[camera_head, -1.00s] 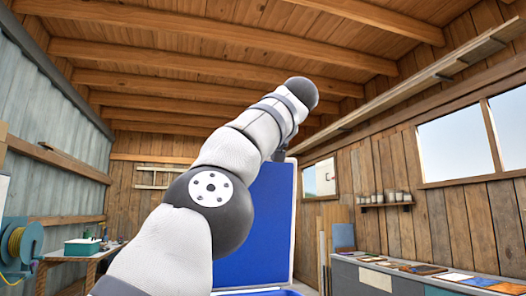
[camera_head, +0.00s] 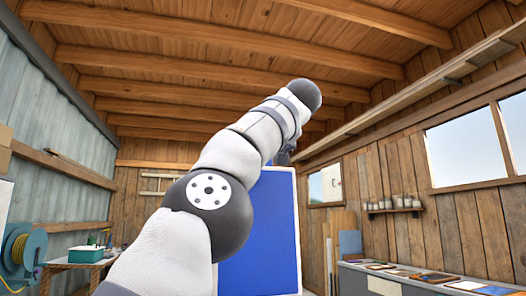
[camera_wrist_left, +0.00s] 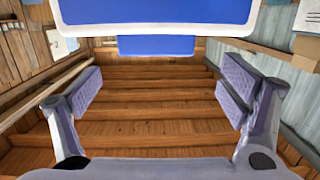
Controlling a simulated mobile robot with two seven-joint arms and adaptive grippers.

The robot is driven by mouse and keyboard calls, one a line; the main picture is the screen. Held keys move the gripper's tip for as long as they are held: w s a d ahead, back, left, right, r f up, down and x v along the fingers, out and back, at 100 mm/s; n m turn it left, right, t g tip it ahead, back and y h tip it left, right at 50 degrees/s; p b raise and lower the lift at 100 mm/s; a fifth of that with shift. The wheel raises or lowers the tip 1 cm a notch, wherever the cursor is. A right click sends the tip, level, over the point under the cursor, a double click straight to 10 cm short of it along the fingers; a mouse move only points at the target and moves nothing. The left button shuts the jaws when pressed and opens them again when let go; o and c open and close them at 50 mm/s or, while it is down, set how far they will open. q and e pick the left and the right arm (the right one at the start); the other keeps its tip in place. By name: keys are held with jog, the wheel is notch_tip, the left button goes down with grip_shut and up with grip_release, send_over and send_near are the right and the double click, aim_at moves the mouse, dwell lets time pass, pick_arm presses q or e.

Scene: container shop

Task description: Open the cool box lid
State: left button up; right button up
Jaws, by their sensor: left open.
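The cool box lid (camera_head: 262,235) is a blue panel with a pale edge. It stands upright in the head view, partly behind my left arm. The box body is out of the head view. In the left wrist view a blue panel with a white rim (camera_wrist_left: 155,12) fills the top, with a smaller blue panel (camera_wrist_left: 155,45) below it; I cannot tell exactly which part each is. My left gripper (camera_wrist_left: 162,85) is open, its two fingers wide apart with nothing between them. In the head view it is mostly hidden behind my arm. My right gripper is not in view.
A bench (camera_head: 395,275) with flat panels runs along the right wall. A small table (camera_head: 75,265) with a green box and a hose reel (camera_head: 20,250) stand at the left. A shelf with cups (camera_head: 395,208) hangs on the right wall. Wooden beams cross the ceiling.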

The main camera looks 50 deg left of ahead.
pick_arm(q)
jog(key=shift+w+f, duration=0.15)
jog(key=v, duration=1.2)
